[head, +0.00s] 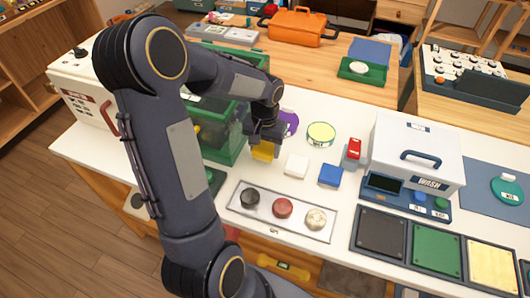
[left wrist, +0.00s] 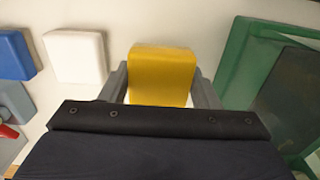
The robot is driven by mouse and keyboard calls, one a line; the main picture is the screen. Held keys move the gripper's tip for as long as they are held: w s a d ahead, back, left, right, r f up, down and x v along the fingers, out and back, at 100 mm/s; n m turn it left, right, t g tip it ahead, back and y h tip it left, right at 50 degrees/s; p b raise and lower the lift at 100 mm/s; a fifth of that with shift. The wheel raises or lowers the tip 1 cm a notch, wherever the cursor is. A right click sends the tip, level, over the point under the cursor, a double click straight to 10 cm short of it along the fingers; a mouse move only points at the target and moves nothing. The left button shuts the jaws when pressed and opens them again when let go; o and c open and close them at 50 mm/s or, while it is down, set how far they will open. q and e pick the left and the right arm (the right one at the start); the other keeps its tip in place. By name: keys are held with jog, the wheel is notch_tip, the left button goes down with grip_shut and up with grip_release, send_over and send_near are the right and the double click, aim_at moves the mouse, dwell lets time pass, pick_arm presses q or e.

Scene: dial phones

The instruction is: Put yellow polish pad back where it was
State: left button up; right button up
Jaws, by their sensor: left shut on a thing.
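The yellow polish pad (head: 263,151) is a small yellow block in my left gripper (head: 264,142), near the middle of the head view. In the left wrist view the pad (left wrist: 162,75) sits between the two grey fingers (left wrist: 162,88), which are shut on it. Below it is the white table top; I cannot tell whether the pad touches it. A white pad (head: 296,165) and a blue pad (head: 330,175) lie to its right in the head view. They also show at the left of the left wrist view. My right gripper is not in view.
A green clear-walled box (head: 225,145) stands close to the left of the gripper. A tray (head: 240,208) with black, red and cream round pieces lies in front. A white WASH machine (head: 415,150) stands right. A purple round thing (head: 289,120) is behind the gripper.

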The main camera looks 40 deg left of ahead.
aim_at(265, 154)
pick_arm(q)
jog(key=shift+f, duration=1.4)
jog(key=shift+d, duration=0.1)
jog(key=shift+f+b, duration=0.2)
jog(key=shift+b, duration=0.1)
jog(key=o, duration=0.9)
jog(key=shift+r, duration=0.1)
